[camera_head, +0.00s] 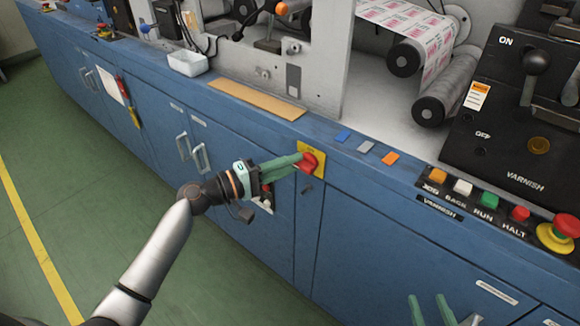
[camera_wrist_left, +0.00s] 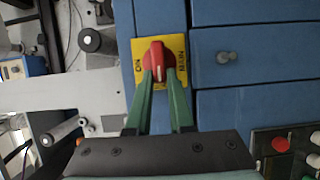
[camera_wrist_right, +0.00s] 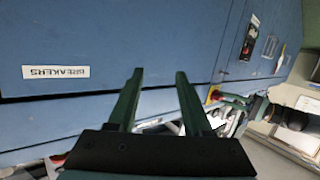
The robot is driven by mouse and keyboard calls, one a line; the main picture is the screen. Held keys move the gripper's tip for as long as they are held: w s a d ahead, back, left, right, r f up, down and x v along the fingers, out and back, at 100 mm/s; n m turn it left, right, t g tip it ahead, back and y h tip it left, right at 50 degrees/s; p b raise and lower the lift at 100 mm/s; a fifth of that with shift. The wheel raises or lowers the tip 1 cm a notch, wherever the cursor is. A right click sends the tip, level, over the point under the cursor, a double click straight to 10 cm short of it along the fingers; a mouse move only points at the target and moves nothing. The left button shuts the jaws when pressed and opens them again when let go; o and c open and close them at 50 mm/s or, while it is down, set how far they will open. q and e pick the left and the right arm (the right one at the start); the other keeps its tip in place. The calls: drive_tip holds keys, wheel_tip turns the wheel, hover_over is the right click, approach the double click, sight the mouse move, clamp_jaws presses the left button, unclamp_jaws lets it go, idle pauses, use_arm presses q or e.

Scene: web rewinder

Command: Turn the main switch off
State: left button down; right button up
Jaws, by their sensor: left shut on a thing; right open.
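The main switch is a red rotary knob (camera_head: 308,162) on a yellow plate (camera_head: 318,172), set on the front of the blue machine cabinet. In the left wrist view the red knob (camera_wrist_left: 158,56) sits in the middle of the yellow plate (camera_wrist_left: 139,75), which carries lettering including "MAIN". My left gripper (camera_head: 300,160) has its green fingers on either side of the knob and is shut on it. My right gripper (camera_head: 431,305) is open and empty, low in front of the cabinet at the lower right. It also shows in the right wrist view (camera_wrist_right: 159,80).
The blue cabinet (camera_head: 380,235) has doors with handles (camera_head: 200,157). A control row with a red emergency button (camera_head: 566,226) and a black lever panel (camera_head: 520,130) are at the right. A white tray (camera_head: 188,63) sits on the ledge. Green floor (camera_head: 200,270) is clear.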

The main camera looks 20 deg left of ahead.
drive_tip(key=shift+w+r+t, duration=0.2)
drive_tip(key=shift+r+t, duration=0.1)
drive_tip(key=shift+r, duration=0.55)
use_arm(q)
drive_tip(key=c, duration=0.8)
unclamp_jaws()
drive_tip(key=shift+s+a, duration=0.1)
drive_tip(key=v, duration=1.2)
use_arm(e)
drive_tip(key=shift+w+r+t, duration=0.2)
drive_tip(key=shift+r+t, duration=0.2)
drive_tip(key=shift+r, duration=0.4)
use_arm(q)
drive_tip(key=shift+a, duration=0.1)
use_arm(e)
drive_tip(key=shift+f, duration=0.1)
